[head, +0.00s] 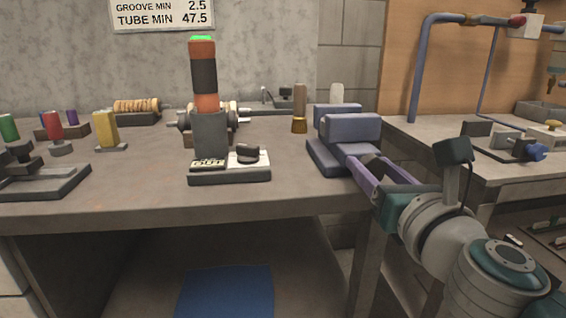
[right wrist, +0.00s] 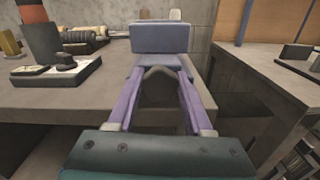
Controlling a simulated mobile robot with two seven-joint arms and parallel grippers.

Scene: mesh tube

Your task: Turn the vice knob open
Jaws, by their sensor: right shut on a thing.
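The blue-grey vice (head: 351,127) sits at the right front corner of the main bench. It also fills the top middle of the right wrist view (right wrist: 160,38). Its knob (right wrist: 160,73) shows as a dull brownish piece at the vice's front, partly hidden between the fingers. My right gripper (head: 366,163) reaches in from the lower right, its two purple fingers on either side of the knob and shut on it. In the right wrist view the fingertips (right wrist: 160,64) meet the vice's front. My left gripper is not in view.
A tester (head: 229,176) with an orange and black tube (head: 204,75) stands left of the vice. Coloured pieces and a yellow block (head: 106,130) stand farther left. A gap separates this bench from the right-hand bench (head: 430,140), which carries a blue-knobbed device (head: 535,152).

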